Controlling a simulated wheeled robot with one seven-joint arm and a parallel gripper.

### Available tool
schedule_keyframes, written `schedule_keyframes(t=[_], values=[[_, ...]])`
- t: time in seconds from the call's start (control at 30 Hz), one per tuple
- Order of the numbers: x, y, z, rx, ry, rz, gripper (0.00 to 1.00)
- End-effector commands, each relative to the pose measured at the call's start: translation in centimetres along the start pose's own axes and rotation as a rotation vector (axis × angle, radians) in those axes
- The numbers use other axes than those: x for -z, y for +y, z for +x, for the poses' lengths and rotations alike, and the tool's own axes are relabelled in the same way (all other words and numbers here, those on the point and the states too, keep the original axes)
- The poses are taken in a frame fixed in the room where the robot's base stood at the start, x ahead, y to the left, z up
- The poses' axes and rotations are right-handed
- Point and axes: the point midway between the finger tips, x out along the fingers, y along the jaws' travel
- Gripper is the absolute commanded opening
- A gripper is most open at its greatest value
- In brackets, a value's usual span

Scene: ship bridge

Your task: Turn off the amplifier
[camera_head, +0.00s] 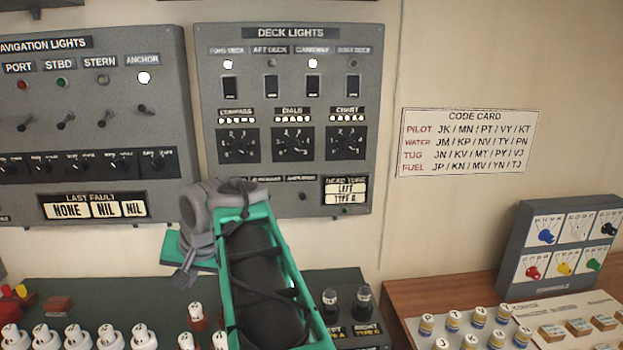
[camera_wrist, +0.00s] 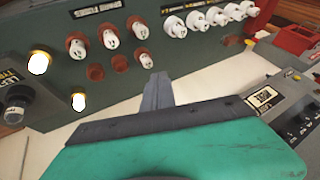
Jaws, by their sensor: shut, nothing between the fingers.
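The grey deck lights panel (camera_head: 290,87) is on the wall in the head view. Along its lower part is a row of small labels, one of which seems to read amplifier (camera_head: 301,179). A small dark control (camera_head: 302,196) sits just under that label, and its position is too small to tell. My gripper (camera_head: 183,278) is shut and empty, left of and below that label, in front of the panel's lower left. My arm hides the panel's lower left part. The shut fingers (camera_wrist: 157,92) also show in the wrist view, pointing toward a dark console.
The dark console (camera_wrist: 60,104) carries white knobs, red-brown caps and two lit lamps. Two black knobs (camera_head: 347,300) stand right of my arm. A grey box with coloured knobs (camera_head: 560,245) and a code card (camera_head: 468,143) are at the right. The wall between is clear.

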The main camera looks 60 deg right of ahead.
Motion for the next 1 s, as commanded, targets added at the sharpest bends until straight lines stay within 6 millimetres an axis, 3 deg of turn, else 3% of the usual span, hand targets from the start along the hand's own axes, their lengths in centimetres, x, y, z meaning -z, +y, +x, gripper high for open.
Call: schedule_keyframes(t=[0.03,0.1,0.2,0.27,0.3,0.4,0.5,0.83,1.0], values=[[5.6,2.6,-3.0,-0.005,0.062,0.137,0.0],[11.7,6.9,-7.1,0.001,0.146,0.317,0.0],[17.5,14.1,-13.2,0.002,0.256,0.537,0.0],[19.4,18.0,-16.4,-0.001,0.308,0.639,0.0],[20.1,20.2,-18.2,-0.003,0.337,0.694,0.0],[20.7,23.9,-21.3,-0.008,0.384,0.782,0.0],[20.7,25.2,-22.4,-0.009,0.4,0.817,0.0],[20.8,25.3,-22.1,-0.008,0.401,0.818,0.0],[21.3,25.6,-19.9,-0.007,0.398,0.817,0.0]])
